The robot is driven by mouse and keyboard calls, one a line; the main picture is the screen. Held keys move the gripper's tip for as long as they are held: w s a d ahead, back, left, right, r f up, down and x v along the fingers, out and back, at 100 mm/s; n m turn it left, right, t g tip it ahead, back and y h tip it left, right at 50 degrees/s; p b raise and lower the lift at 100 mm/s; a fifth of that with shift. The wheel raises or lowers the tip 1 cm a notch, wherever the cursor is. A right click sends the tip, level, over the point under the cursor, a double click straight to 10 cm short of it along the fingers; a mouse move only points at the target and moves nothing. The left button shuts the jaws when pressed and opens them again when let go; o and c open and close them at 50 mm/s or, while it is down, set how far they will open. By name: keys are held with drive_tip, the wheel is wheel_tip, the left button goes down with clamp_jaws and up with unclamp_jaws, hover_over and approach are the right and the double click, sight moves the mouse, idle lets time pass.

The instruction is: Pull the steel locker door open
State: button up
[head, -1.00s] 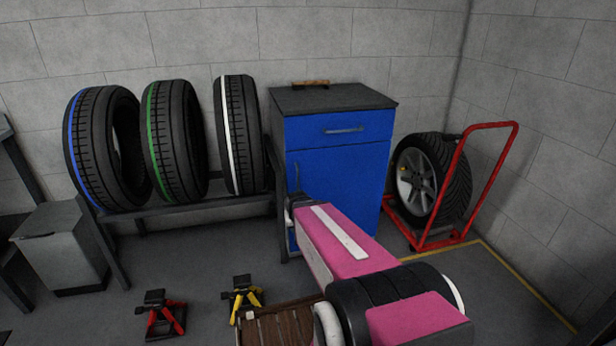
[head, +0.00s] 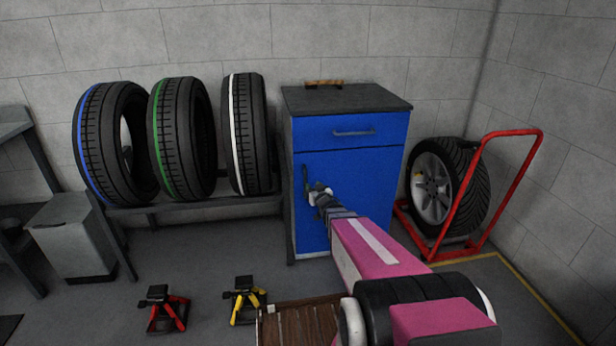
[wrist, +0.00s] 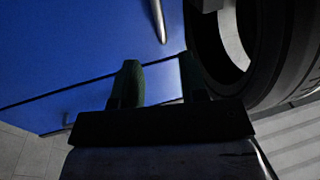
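The blue cabinet (head: 352,165) with a dark top has a wide drawer above and a door (head: 315,235) below, which looks closed. A thin upright handle (head: 305,178) is at the door's left side. The handle bar (wrist: 158,20) also shows in the wrist view, ahead of the fingertips. My gripper (head: 317,193) is in front of the door, just right of and below the handle. In the wrist view my gripper (wrist: 160,75) is open, with an empty gap between its two dark fingers. The handle is apart from them.
A rack (head: 240,203) with tyres stands left of the cabinet. A red trolley (head: 515,187) holding a wheel (head: 440,187) stands to the right. Red (head: 165,310) and yellow (head: 245,300) jack stands and a brown slatted board (head: 300,325) are on the floor in front.

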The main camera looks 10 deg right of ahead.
drive_tip(key=w+a, duration=0.2)
drive_tip(key=w, duration=0.8)
drive_tip(key=shift+w, duration=0.2)
drive_tip(key=shift+s, duration=0.1)
clamp_jaws()
